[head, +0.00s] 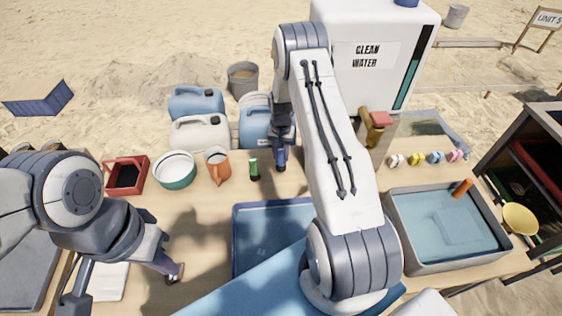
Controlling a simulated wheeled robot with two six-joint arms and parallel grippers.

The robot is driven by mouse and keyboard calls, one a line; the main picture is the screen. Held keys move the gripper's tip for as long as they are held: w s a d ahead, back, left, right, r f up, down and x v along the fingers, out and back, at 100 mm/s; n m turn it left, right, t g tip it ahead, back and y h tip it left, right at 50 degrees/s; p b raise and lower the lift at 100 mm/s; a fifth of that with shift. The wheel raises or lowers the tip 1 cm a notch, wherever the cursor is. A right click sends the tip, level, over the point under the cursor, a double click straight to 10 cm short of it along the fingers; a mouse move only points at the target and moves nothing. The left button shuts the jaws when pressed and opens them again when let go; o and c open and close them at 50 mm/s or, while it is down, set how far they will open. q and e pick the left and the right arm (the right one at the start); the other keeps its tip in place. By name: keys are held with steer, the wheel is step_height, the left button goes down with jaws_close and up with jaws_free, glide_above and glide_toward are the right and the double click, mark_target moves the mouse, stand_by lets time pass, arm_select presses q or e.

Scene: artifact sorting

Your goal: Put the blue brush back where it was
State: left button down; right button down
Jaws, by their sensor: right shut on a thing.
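My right gripper (281,146) is behind the basins at the middle of the table, pointing down. It is shut on the blue brush (281,156), which is upright with its dark end down. Whether that end touches the table is hard to tell. A green brush (254,169) with a dark lower end stands upright just left of it. My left gripper (175,272) is low over the front left of the table, away from the brushes. Its jaw gap is too small to make out.
An orange jug (217,165), a white-green bowl (175,170) and a red tray (126,176) stand left of the brushes. Jerrycans (201,133) stand behind. A blue basin (236,240) lies in front, and a grey water basin (400,235) is at right. Small coloured pieces (416,160) line the back right.

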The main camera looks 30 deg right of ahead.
mark_target(281, 162)
step_height(281, 162, down, 4)
steer(key=shift+r+p, duration=0.2)
steer(key=shift+p, duration=0.1)
steer(key=shift+f, duration=0.2)
steer(key=shift+f, duration=0.2)
steer(key=c, duration=0.6)
jaws_free()
steer(key=shift+o, duration=0.2)
steer(key=shift+r, duration=0.1)
